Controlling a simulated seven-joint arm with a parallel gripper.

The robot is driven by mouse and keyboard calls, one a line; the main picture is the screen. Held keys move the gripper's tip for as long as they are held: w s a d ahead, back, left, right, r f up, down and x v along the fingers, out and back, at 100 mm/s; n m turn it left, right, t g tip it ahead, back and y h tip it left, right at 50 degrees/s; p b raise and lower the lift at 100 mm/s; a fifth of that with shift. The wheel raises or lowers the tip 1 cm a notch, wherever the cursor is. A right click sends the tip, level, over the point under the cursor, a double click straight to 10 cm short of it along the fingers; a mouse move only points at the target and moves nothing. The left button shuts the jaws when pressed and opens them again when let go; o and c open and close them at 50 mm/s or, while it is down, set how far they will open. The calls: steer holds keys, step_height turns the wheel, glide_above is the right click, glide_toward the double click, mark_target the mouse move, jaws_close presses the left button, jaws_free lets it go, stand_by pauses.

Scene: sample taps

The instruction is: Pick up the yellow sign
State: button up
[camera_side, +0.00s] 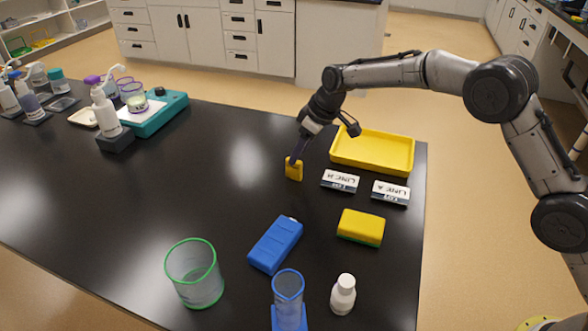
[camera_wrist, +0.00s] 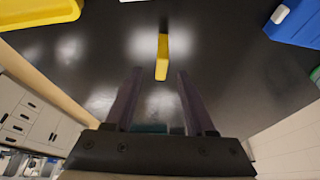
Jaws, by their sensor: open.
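The yellow sign (camera_side: 293,169) is a small upright piece standing on the black bench, left of the yellow tray. In the wrist view the yellow sign (camera_wrist: 162,57) shows edge-on as a narrow strip, just beyond the fingertips and roughly in line with the gap between them. My gripper (camera_side: 297,150) is right above or beside the sign in the side view. In the wrist view my gripper (camera_wrist: 158,75) has its two dark fingers spread apart with nothing between them. Whether a finger touches the sign I cannot tell.
A yellow tray (camera_side: 372,170) and two white label blocks, LINE H (camera_side: 340,181) and LINE A (camera_side: 390,192), stand to the right. A blue box (camera_side: 275,245), a sponge (camera_side: 360,227), a green-rimmed beaker (camera_side: 195,275) and a white bottle (camera_side: 343,295) are nearer.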

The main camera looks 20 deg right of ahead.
mark_target(294, 178)
steer(key=shift+x, duration=2.65)
steer(key=shift+s, duration=0.15)
jaws_close()
